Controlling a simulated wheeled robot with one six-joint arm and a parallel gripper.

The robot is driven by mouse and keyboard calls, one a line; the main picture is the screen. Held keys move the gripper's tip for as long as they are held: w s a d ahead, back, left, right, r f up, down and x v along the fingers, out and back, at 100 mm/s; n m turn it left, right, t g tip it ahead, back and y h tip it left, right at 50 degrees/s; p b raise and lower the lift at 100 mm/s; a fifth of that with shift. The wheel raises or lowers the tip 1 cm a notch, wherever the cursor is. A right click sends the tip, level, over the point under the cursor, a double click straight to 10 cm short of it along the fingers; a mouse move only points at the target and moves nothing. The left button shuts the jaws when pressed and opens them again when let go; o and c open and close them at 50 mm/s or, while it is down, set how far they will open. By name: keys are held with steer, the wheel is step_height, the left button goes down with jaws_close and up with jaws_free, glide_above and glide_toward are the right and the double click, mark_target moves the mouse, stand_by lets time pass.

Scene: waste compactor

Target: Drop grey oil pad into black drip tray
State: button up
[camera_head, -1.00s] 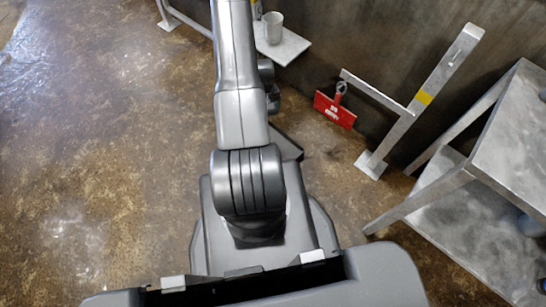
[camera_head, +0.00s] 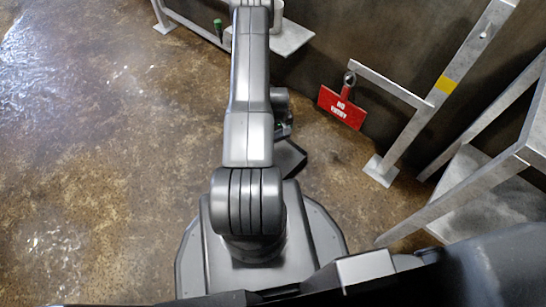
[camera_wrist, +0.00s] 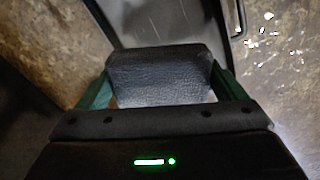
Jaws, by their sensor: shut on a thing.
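In the wrist view my gripper (camera_wrist: 160,88) has its green fingers on both sides of the grey oil pad (camera_wrist: 160,70) and is shut on it. The pad looks dark grey, with a wrinkled surface. A grey surface with a pale edge lies beyond the pad in that view; I cannot tell what it is. I cannot make out the black drip tray in either view. In the head view my arm reaches up past the top edge, and my gripper and the pad are not visible there.
A small metal shelf (camera_head: 285,38) stands by the wall behind my arm. The wet brown floor (camera_head: 90,170) on the left is clear.

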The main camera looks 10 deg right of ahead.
steer(key=shift+f+b, duration=0.9)
steer(key=shift+f, duration=1.65)
steer(key=o, duration=0.7)
step_height(320, 180, up, 14)
steer(key=p, duration=0.4)
steer(key=shift+f, duration=0.1)
step_height(320, 180, down, 14)
steer(key=b, duration=0.4)
steer(key=shift+r+p, duration=0.85)
steer(key=shift+r, duration=1.4)
